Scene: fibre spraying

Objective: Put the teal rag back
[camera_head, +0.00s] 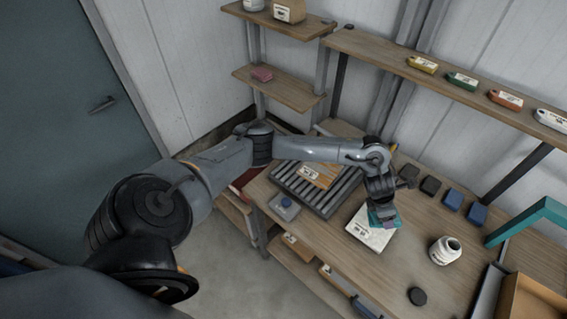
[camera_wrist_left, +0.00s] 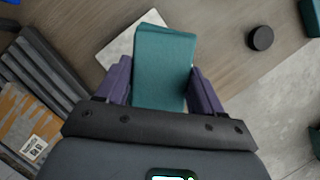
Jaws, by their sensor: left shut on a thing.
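The teal rag (camera_wrist_left: 164,68) is a folded block between the two purple fingers of my left gripper (camera_wrist_left: 160,88) in the left wrist view. The gripper is shut on it. In the head view the rag (camera_head: 384,218) shows under my left gripper (camera_head: 380,208), over the white plate (camera_head: 366,232) on the workbench. The plate also shows behind the rag in the wrist view (camera_wrist_left: 118,48). I cannot tell whether the rag touches the plate. My right gripper is in neither view.
A slatted rack (camera_head: 318,198) with a brown panel stands left of the plate. A white jar (camera_head: 445,250) and a black puck (camera_head: 417,296) stand to the right. Dark and blue blocks (camera_head: 453,200) lie behind. A teal frame (camera_head: 530,215) is at far right. A pink block (camera_head: 262,75) lies on a shelf.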

